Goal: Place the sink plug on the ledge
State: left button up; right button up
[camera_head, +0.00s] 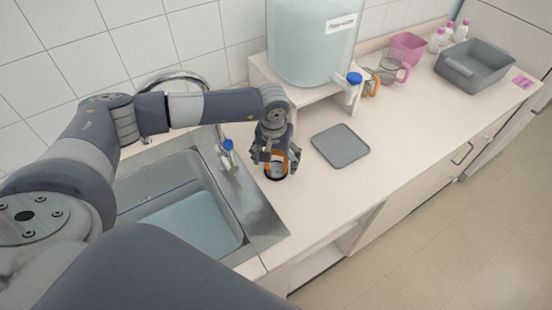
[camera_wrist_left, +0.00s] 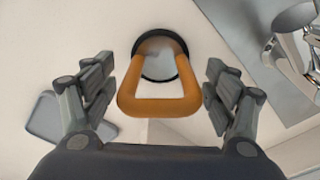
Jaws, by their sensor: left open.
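The sink plug, a dark-rimmed disc with an orange loop handle, stands on the counter just right of the sink in the head view (camera_head: 276,177). It also shows in the left wrist view (camera_wrist_left: 160,106). My left gripper (camera_head: 277,162) is over the plug, with its fingers pointing down. In the left wrist view the gripper (camera_wrist_left: 160,85) is open, with one finger on each side of the orange handle and visible gaps between. My right gripper is not in view.
The sink (camera_head: 255,222) with bluish liquid lies left of the plug, beside a curved tap. A grey square mat (camera_head: 340,146) lies to the right. Behind stands a large water tank (camera_head: 308,45) on a white stand. A grey basin (camera_head: 478,62) and pink containers are farther right.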

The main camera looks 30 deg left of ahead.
pick_arm(q)
jog(key=shift+r, duration=0.2)
notch_tip(320, 180, up, 12)
jog(key=s+p, duration=0.1)
jog(key=p, duration=0.5)
jog(key=shift+s+d, duration=0.15)
jog(key=shift+s, duration=0.05)
jog(key=shift+f, duration=0.15)
